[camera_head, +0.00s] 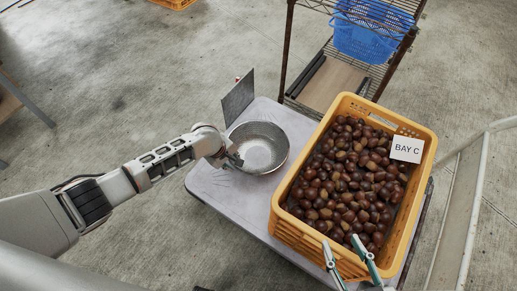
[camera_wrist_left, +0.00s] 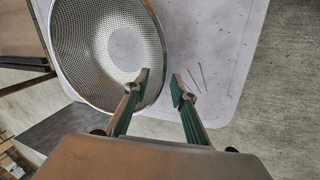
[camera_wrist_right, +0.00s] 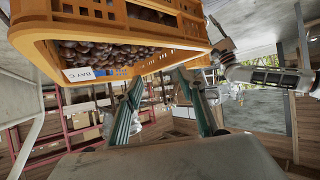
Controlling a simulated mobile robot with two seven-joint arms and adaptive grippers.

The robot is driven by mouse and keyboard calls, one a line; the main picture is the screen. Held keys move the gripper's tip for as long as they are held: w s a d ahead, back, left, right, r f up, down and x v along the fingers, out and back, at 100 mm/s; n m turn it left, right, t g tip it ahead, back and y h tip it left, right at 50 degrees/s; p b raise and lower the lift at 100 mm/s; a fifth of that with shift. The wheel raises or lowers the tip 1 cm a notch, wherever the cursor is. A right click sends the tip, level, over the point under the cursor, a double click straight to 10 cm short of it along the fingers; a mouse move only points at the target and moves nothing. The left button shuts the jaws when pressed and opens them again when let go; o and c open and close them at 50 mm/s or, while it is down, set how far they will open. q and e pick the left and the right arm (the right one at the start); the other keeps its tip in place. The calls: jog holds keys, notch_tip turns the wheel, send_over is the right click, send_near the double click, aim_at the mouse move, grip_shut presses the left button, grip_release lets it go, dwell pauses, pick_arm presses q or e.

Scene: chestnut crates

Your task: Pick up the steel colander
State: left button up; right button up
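The steel colander (camera_head: 259,146) sits on the left part of a light grey table top, its bowl empty and facing up. It also shows in the left wrist view (camera_wrist_left: 100,40). My left gripper (camera_head: 235,158) is at the colander's left rim. In the left wrist view its fingers (camera_wrist_left: 160,80) are apart, one over the bowl's inside and the other outside the rim. I cannot tell whether either finger touches the metal. My right gripper (camera_head: 344,246) is open and empty at the front end of the orange crate; it also shows open in the right wrist view (camera_wrist_right: 158,82).
The orange crate (camera_head: 283,226), full of chestnuts (camera_head: 350,185) and labelled BAY C (camera_head: 407,149), fills the table's right side. A dark panel (camera_head: 238,98) stands behind the colander. A wire shelf (camera_head: 375,75) with a blue basket (camera_head: 367,40) is at the back.

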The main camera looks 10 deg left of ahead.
pick_arm(q)
notch_tip(320, 180, down, 3)
jog(key=shift+d+f+b, duration=0.1)
jog(key=shift+d+b, duration=0.05)
jog(key=shift+b, duration=0.6)
jog(key=b+x, duration=0.2)
jog(key=x, duration=0.1)
jog(key=shift+w+f, duration=0.15)
jog(key=shift+f, duration=0.05)
jog(key=shift+w+f+b, duration=0.15)
jog(key=shift+f+b, duration=0.05)
jog(key=shift+b, duration=0.25)
jog(key=shift+w, duration=0.2)
jog(key=shift+w+r, duration=0.25)
grip_shut()
pick_arm(e)
jog(key=a+m, duration=0.2)
jog(key=a, duration=0.1)
jog(key=a+m+y, duration=0.1)
jog(key=shift+a+r+t, duration=0.35)
jog(key=shift+a+t, duration=0.05)
